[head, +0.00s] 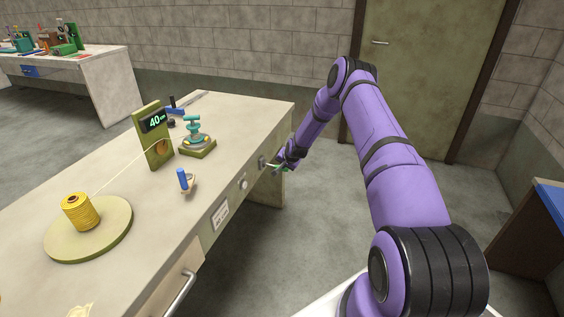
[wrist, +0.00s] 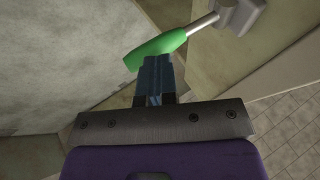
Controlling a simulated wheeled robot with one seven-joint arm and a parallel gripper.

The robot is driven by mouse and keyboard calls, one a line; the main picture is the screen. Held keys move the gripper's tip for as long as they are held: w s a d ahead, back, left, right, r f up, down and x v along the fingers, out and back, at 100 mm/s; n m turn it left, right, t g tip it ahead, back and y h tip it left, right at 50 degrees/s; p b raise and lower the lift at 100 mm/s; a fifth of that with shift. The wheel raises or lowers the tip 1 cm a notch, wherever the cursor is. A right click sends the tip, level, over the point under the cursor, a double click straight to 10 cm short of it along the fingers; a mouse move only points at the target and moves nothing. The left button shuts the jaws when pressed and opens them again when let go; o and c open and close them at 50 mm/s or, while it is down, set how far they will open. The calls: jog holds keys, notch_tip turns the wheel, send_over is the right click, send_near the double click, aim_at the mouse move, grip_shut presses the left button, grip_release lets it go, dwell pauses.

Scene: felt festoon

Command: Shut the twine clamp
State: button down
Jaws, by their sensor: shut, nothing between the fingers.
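A lever with a green handle (wrist: 155,47) and metal rod sticks out from a grey mount (wrist: 240,14) in the wrist view. In the head view the green handle (head: 276,168) shows at the bench's front face, near its far right corner. My gripper (head: 285,164) is there beside it. In the wrist view my gripper (wrist: 157,62) is shut and empty, its tips at the handle's lower side; I cannot tell whether they touch. A teal device (head: 194,128) on an olive base stands on the bench. Which part is the twine clamp I cannot tell for sure.
The bench (head: 130,200) carries a yellow twine spool (head: 80,211) on a round plate, a post with a "40" display (head: 153,135) and a blue-handled lever (head: 184,180). A drawer handle (head: 178,294) juts from its front. The floor right of the bench is clear.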

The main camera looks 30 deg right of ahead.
aim_at(285, 170)
jog(key=shift+s+d+f+m+t+y, duration=0.15)
jog(key=shift+f+t+y, duration=0.15)
jog(key=shift+f+t, duration=0.25)
jog(key=shift+s+d+f+m+t+y, duration=0.15)
jog(key=shift+f+t+y, duration=0.15)
jog(key=shift+f+t, duration=0.25)
jog(key=shift+w+a+f+t+y, duration=0.15)
jog(key=shift+f+t+y, duration=0.15)
jog(key=shift+f, duration=0.35)
jog(key=shift+a+f, duration=0.1)
jog(key=shift+f, duration=1.05)
jog(key=shift+w+f, duration=0.1)
